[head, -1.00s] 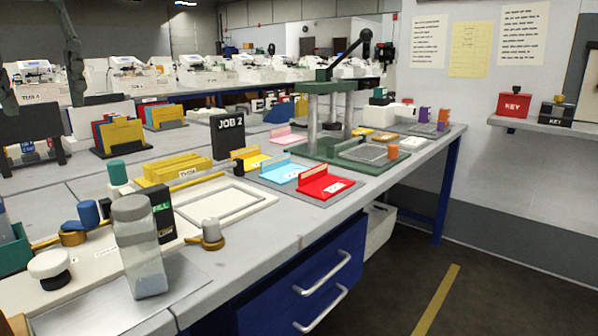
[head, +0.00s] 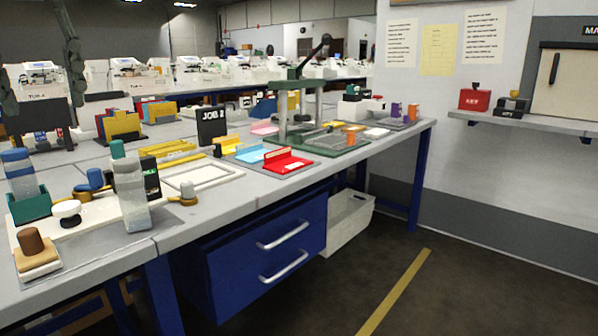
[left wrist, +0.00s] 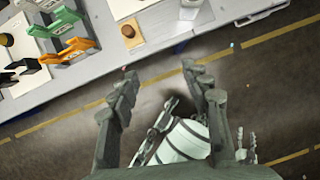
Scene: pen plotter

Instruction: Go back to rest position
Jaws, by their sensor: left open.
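My left gripper (head: 42,95) shows at the upper left edge of the head view as dark fingers, partly cut off by the frame.
Blue drawers (head: 265,240) stand below. The floor (head: 455,290) at right is free.

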